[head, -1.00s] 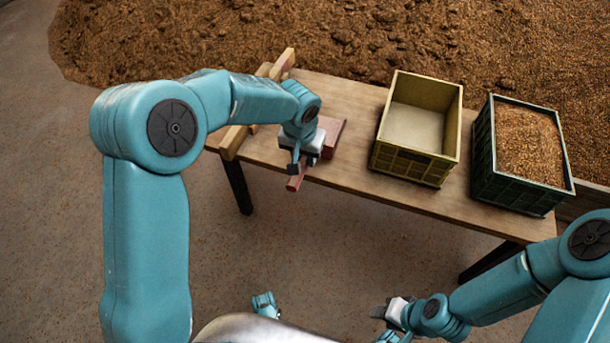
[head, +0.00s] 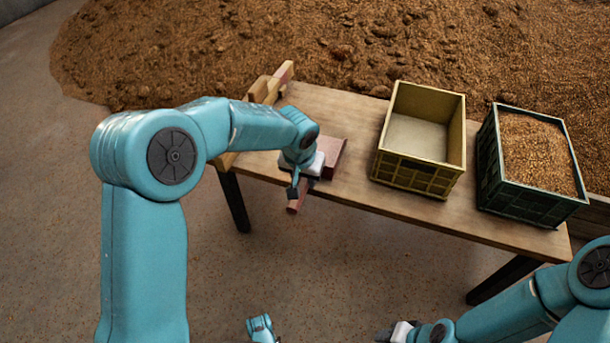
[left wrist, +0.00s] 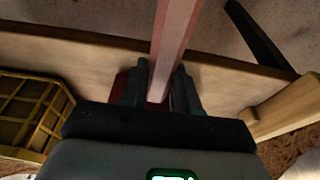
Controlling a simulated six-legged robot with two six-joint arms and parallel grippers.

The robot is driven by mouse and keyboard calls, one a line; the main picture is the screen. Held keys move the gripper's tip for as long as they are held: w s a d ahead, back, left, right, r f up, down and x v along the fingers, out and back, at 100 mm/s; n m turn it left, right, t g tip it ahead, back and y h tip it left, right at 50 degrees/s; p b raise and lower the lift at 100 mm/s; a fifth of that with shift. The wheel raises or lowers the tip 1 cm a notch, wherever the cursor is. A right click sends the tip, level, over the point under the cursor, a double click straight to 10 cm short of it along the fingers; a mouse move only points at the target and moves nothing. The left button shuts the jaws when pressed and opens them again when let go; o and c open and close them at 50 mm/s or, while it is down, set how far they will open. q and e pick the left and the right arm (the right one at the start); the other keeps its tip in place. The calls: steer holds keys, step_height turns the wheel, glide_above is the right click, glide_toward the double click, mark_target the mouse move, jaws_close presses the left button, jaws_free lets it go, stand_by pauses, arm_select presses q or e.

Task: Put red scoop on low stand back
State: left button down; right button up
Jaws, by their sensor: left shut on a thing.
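The red scoop (head: 332,154) is at the left part of the wooden table, its handle (head: 296,204) pointing past the front edge. My left gripper (head: 298,188) is shut on the handle, which runs between both fingers in the left wrist view (left wrist: 172,45). The gripper hides part of the scoop, and I cannot tell whether the scoop touches the tabletop. A low wooden stand (head: 270,88) is at the table's left end, partly hidden by my left arm. My right gripper (head: 394,333) shows only in part at the bottom edge, its jaws unclear.
A yellow crate (head: 418,172), empty, stands mid-table (head: 355,106). A dark green crate (head: 520,198) full of grain (head: 540,150) stands at the right end. A large brown grain heap (head: 230,50) lies behind the table. Tabletop between scoop and yellow crate is clear.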

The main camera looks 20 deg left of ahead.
arm_select(q)
steer(key=shift+f+b, duration=0.35)
steer(key=shift+b, duration=0.05)
stand_by(0.5)
steer(key=c, duration=0.8)
jaws_free()
steer(key=shift+o, duration=0.2)
steer(key=p+v, duration=0.6)
steer(key=v, duration=1)
steer(key=shift+r, duration=0.2)
steer(key=shift+s, duration=0.15)
